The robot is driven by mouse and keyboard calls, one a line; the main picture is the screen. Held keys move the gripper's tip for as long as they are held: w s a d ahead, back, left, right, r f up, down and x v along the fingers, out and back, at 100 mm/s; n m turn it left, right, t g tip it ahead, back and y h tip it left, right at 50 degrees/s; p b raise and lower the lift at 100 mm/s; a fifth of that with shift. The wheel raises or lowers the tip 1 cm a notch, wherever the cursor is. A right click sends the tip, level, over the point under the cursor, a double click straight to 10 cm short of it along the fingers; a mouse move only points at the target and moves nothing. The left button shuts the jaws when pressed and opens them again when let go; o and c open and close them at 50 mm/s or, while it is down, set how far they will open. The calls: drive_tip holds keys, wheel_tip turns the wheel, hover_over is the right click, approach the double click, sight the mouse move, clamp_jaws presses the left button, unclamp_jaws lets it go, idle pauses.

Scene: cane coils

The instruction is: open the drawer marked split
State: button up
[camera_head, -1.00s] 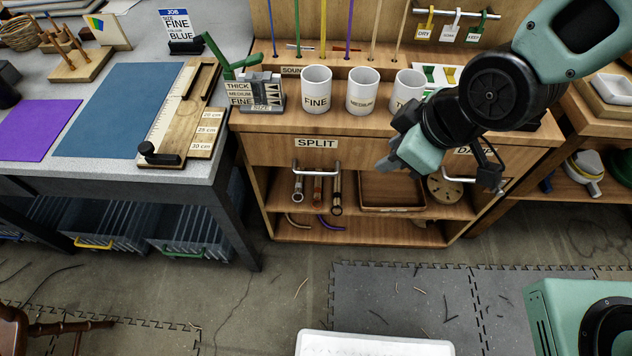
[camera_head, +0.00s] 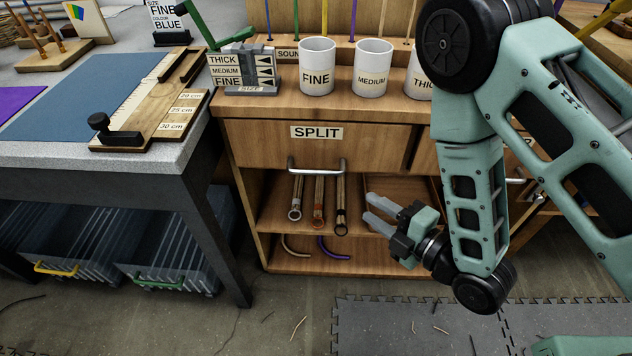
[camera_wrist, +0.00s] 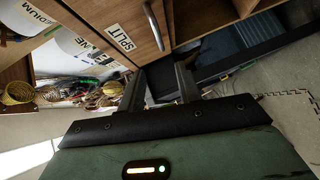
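The split drawer (camera_head: 262,142) is a wooden front under the worktop with a white SPLIT label (camera_head: 316,132). It looks closed, flush with the cabinet. Its metal bar handle (camera_head: 317,166) sits along the lower edge. My gripper (camera_head: 372,209) is below and to the right of the handle, apart from it, with its fingers pointing left. The fingers are spread with nothing between them. In the wrist view the label (camera_wrist: 120,38) and handle (camera_wrist: 154,26) show beyond the open fingers of my gripper (camera_wrist: 160,84).
White mugs marked FINE (camera_head: 317,72) and MEDIUM (camera_head: 372,75) stand on the worktop above. Several tubes (camera_head: 319,202) lie on the shelf below the drawer. A grey table (camera_head: 195,150) stands close on the left. The floor in front is open apart from scraps.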

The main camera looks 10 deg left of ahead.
drive_tip(key=b, duration=0.9)
approach(319, 174)
drive_tip(key=b+x, duration=0.7)
drive_tip(key=x, duration=0.4)
clamp_jaws()
